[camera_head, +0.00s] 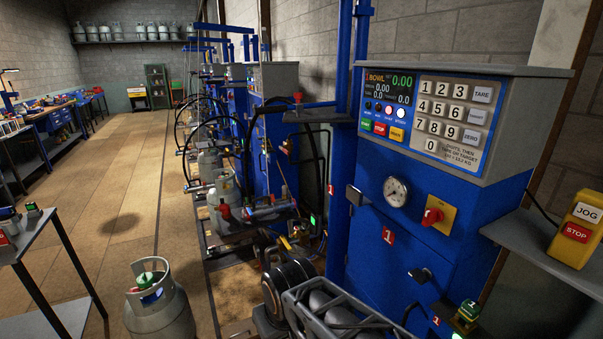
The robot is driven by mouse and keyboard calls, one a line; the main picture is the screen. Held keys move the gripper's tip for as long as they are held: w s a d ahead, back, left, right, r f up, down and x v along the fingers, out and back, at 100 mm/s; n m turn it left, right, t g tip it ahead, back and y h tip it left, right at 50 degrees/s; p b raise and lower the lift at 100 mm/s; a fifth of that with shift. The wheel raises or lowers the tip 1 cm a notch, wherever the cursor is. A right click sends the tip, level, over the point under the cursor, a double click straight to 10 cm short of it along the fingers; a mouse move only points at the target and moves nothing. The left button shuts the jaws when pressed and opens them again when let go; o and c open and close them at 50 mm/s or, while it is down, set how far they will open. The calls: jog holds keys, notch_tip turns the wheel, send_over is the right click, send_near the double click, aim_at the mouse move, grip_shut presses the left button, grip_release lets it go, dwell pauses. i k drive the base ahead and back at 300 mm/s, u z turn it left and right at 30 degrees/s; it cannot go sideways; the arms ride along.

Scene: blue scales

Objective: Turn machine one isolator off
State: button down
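Machine one is the blue cabinet (372,248) at the right, marked with a red "1" label. Its isolator (432,216) is a red rotary knob on a yellow plate, on the cabinet's front below the keypad. The knob is unobstructed, but it is too small to read its on or off position. A round pressure gauge (396,191) is to its left. The lit display above reads "1 BOWL" and "0.00".
A keypad (449,119) is above the isolator. A yellow JOG/STOP box (577,230) stands on a grey shelf (520,238) at the right. A grey gas cylinder (160,312) stands at the lower left. A clear floor aisle (130,170) runs back past more blue machines.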

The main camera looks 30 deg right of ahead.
aim_at(431, 216)
jog(key=z, duration=1.05)
